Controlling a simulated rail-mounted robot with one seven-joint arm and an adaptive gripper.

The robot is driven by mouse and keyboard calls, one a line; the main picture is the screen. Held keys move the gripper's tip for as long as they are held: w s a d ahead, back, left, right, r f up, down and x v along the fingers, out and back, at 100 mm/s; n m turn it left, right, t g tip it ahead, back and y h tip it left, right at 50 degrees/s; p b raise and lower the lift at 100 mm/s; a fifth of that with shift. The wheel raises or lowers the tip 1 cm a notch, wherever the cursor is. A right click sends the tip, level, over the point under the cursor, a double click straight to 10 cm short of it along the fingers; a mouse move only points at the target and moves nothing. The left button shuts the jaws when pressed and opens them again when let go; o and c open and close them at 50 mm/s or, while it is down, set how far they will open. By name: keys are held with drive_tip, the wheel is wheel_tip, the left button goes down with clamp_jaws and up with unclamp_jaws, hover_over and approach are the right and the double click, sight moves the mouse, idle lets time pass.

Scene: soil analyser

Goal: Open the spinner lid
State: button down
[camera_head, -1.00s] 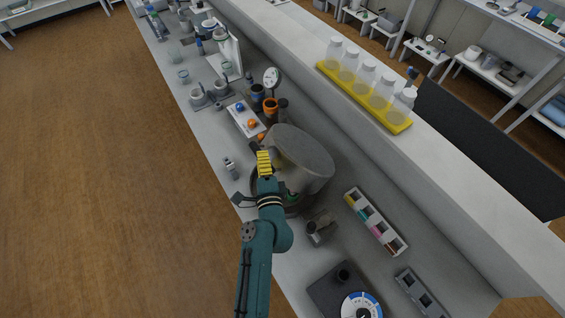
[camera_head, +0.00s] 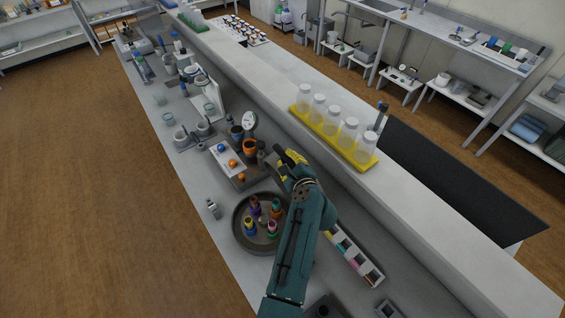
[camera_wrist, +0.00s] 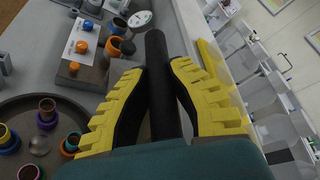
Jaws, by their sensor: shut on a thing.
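The spinner (camera_head: 241,238) is a round dark basin, uncovered in the head view, with several coloured-ring tubes (camera_head: 262,216) standing in it. Its basin (camera_wrist: 40,105) also shows at the left of the wrist view. My gripper (camera_head: 292,157) is up and behind the basin, near the raised ledge. In the wrist view, its yellow fingers (camera_wrist: 157,75) are shut on a dark round bar (camera_wrist: 157,60), which looks like the lid handle. The lid's grey body cannot be made out clearly; my arm hides the area right of the basin.
A yellow rack of bottles (camera_head: 334,138) stands on the ledge close to my gripper. A board with orange and blue knobs (camera_head: 228,160) and dark cups lie behind the basin. A tray of coloured items (camera_head: 352,258) is at the right. A small grey item (camera_head: 213,208) is left of the basin.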

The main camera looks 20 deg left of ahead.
drive_tip(key=shift+f, duration=0.15)
drive_tip(key=c, duration=1.2)
unclamp_jaws()
drive_tip(key=shift+a, duration=0.1)
drive_tip(key=shift+o, duration=0.2)
drive_tip(key=shift+d, duration=0.2)
drive_tip(key=v, duration=1.1)
drive_tip(key=shift+s+d+r, duration=0.2)
drive_tip(key=shift+s, duration=0.05)
